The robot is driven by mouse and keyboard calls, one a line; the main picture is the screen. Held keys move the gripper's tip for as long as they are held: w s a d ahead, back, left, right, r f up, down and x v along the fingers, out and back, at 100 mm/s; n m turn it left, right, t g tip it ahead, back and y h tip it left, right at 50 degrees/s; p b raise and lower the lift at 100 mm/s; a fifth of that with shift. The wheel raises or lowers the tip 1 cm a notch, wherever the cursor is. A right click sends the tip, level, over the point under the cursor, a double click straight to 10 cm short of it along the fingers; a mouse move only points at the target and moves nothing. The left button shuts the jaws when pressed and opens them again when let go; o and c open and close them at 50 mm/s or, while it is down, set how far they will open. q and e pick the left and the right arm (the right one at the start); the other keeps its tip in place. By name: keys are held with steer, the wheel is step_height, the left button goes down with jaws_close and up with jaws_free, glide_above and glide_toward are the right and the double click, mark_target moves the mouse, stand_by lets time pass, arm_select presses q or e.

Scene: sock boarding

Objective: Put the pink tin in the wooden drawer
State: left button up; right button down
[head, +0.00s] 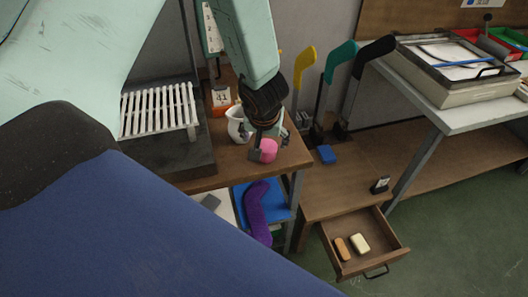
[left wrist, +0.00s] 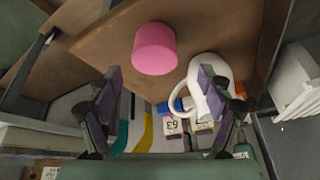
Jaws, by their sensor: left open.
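The pink tin (head: 265,150) stands near the front edge of the small wooden table (head: 222,180). In the left wrist view the tin (left wrist: 155,50) lies ahead of the fingertips, roughly centred between them but beyond their reach. My left gripper (head: 266,138) is right by the tin in the head view and partly covers it; its spread, empty fingers show in the left wrist view (left wrist: 158,76). The wooden drawer (head: 338,265) is pulled open at lower right. An orange-brown bar (head: 342,249) and a cream bar (head: 360,243) lie in it. My right gripper is not in view.
A white jug (head: 235,127) stands close to the left gripper; it also shows in the left wrist view (left wrist: 212,92). A white rack (head: 158,110) is to the left. A blue block (head: 326,154) and a small black-and-white item (head: 380,185) rest on the drawer unit.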

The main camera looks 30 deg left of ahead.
mark_target(267, 147)
arm_select(q)
steer(key=shift+f+b, duration=0.3)
steer(key=shift+f, duration=0.25)
steer(key=shift+w+d+f+b, duration=0.1)
steer(key=shift+d+f+b, duration=0.35)
steer(key=shift+f+b, duration=0.4)
steer(key=shift+x, duration=1.05)
steer(key=shift+w+a, duration=0.1)
steer(key=shift+a, duration=0.35)
steer(key=shift+r, duration=0.1)
steer(key=shift+c, duration=0.3)
steer(key=shift+d+r, duration=0.15)
steer(key=shift+d, duration=0.2)
steer(key=c, duration=0.3)
steer(key=shift+a, duration=0.25)
steer(key=c, duration=0.5)
steer(key=shift+d, duration=0.15)
steer(key=c, duration=0.4)
steer(key=shift+c, duration=0.7)
